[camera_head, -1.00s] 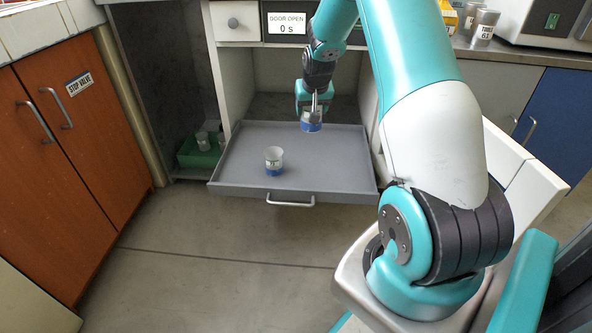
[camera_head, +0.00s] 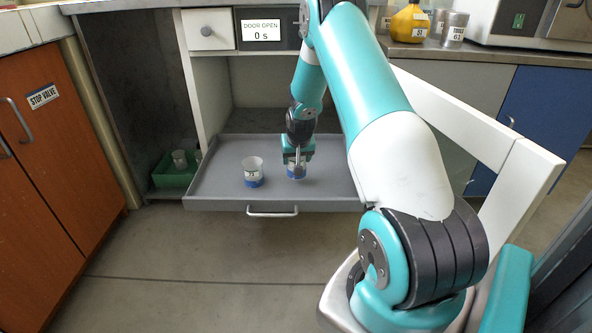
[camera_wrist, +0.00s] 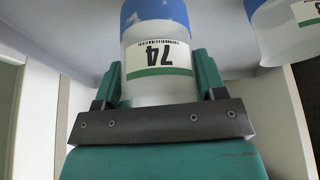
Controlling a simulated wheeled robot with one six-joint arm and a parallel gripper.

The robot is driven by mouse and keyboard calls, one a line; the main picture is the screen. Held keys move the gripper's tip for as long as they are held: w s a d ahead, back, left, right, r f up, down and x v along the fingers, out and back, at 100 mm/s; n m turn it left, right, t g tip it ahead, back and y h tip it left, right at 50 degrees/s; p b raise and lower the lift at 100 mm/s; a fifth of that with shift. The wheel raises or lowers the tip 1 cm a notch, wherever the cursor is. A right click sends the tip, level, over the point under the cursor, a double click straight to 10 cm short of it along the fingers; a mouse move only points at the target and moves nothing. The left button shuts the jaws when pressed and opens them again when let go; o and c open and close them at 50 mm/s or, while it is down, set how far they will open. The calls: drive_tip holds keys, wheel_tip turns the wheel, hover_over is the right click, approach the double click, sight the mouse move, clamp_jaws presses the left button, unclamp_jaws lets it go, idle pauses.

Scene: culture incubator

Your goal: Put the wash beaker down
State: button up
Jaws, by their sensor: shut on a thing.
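The held beaker (camera_head: 297,173) is clear with a blue lower part, and it is upright over the grey pull-out tray (camera_head: 222,187). My gripper (camera_head: 297,160) is shut on it from above. In the wrist view the gripper's two teal fingers (camera_wrist: 160,80) grip the sides of this beaker (camera_wrist: 158,52), whose label appears to read 74, upside down. Its base is at or very near the tray surface; I cannot tell whether it touches. A second, similar beaker (camera_head: 253,172) stands on the tray to its left. It also shows in the wrist view (camera_wrist: 283,32).
The tray has a low rim and a front handle (camera_head: 272,212). A green bin (camera_head: 174,177) with a small vessel is to the left. The tray's left end is clear.

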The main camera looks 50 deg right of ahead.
wheel_tip(320, 180, down, 4)
drive_tip(key=shift+r+b, duration=0.2)
drive_tip(key=shift+b, duration=0.45)
drive_tip(key=shift+r, duration=0.1)
drive_tip(key=o, duration=0.5)
drive_tip(key=shift+f, duration=0.2)
drive_tip(key=o, duration=0.4)
drive_tip(key=shift+o, duration=0.2)
